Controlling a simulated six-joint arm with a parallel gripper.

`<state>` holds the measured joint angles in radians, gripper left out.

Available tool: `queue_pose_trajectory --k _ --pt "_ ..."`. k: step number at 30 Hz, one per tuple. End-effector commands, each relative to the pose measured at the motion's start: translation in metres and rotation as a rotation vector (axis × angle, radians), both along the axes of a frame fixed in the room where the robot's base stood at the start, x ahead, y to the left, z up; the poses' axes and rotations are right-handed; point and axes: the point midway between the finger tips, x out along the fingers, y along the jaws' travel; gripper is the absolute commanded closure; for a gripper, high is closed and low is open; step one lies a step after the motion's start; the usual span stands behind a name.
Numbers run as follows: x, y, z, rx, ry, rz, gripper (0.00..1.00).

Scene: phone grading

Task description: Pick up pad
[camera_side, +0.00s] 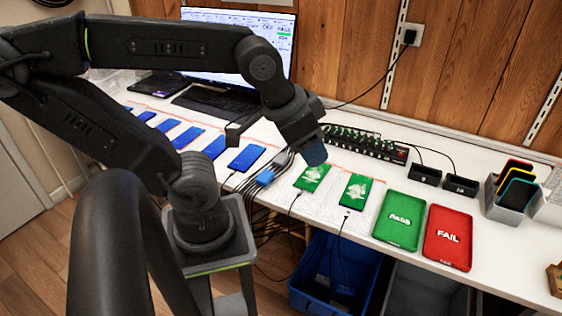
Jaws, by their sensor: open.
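My gripper (313,154) is above the near part of the bench, pointing down, just above and behind the nearer-left green-screened phone (312,178). Its tip looks blue, and its fingers are small and hard to make out; it is open, with no held object that I can make out. A second green-screened phone (354,190) lies to the right, with a cable at its lower end. No thing is clearly recognisable as a pad. A small blue piece (265,177) lies among grey cables left of the gripper; I cannot tell what it is.
Several blue-screened phones (246,158) lie in a row at left. A green PASS tray (398,222) and a red FAIL tray (448,238) are at right. A grey holder (505,208) with coloured slabs stands beyond. A black hub (368,145), laptop (217,100) and monitor (230,45) are behind.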

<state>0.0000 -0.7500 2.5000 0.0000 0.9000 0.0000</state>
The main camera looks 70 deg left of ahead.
Motion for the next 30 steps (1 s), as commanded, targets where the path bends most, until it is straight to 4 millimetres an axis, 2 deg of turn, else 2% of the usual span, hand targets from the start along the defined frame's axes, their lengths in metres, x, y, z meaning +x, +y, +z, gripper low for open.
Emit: queue_pose_trajectory --k 2,17,25,28,30 --pt "0.000 0.000 0.000 0.000 0.000 0.000 0.48" --pt "0.000 0.000 0.000 0.000 0.000 0.000 0.01" --pt "0.003 0.003 0.000 -0.004 0.006 0.025 0.01" --pt "0.016 0.013 0.000 -0.020 0.034 0.126 0.01" --pt "0.031 0.027 -0.001 -0.040 0.062 0.252 0.01"
